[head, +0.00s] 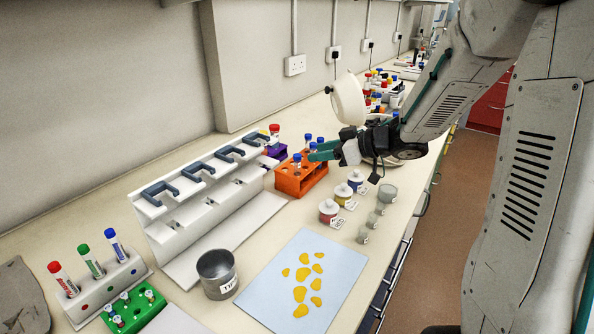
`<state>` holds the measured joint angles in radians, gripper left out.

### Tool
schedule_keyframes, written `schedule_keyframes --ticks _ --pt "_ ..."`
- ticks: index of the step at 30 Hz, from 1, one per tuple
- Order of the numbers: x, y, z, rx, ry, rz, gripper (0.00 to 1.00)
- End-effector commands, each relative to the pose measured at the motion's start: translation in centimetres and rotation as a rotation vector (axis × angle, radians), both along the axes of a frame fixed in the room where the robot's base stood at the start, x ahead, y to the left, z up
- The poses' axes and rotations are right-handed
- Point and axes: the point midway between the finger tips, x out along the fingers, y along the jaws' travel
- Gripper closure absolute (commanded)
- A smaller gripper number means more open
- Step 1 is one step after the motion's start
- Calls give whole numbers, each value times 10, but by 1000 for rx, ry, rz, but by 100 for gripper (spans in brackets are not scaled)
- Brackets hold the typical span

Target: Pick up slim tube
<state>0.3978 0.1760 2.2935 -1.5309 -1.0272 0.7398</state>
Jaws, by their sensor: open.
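An orange rack (293,183) stands on the bench near the middle of the view and holds several slim tubes with blue caps (297,158). My gripper (318,151), with teal fingers, reaches in from the right over the rack's back right part. It is open, and its fingertips are close to the blue-capped tubes. I cannot tell whether they touch. My gripper partly hides the tubes behind it. Which one is the slim tube is not clear.
A white pipette stand (205,205) is left of the racks. Larger capped tubes (90,262) stand in a white holder at front left. A metal cup (216,272), a pale blue mat (335,262) with yellow patches, and small labelled jars (328,210) lie nearer the front edge.

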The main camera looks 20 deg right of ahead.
Motion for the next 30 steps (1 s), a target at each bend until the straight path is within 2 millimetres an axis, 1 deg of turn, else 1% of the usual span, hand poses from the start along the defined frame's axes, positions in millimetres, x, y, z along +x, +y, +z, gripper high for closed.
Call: schedule_keyframes --ticks 8,12,15,19,24,25,26,27,29,30 --pt "18 25 -12 1 1 5 56" --pt "29 43 -18 1 1 5 56" --pt "37 50 -23 2 0 3 56" --pt "42 54 -25 1 0 1 56" --pt "42 54 -25 0 -1 0 56" --pt "42 54 -25 0 -1 0 59" --pt "42 54 -25 0 -1 0 67" --pt "42 54 -25 0 -1 0 78" --pt "42 54 -25 0 -1 0 95" --pt "42 54 -25 0 -1 0 100"
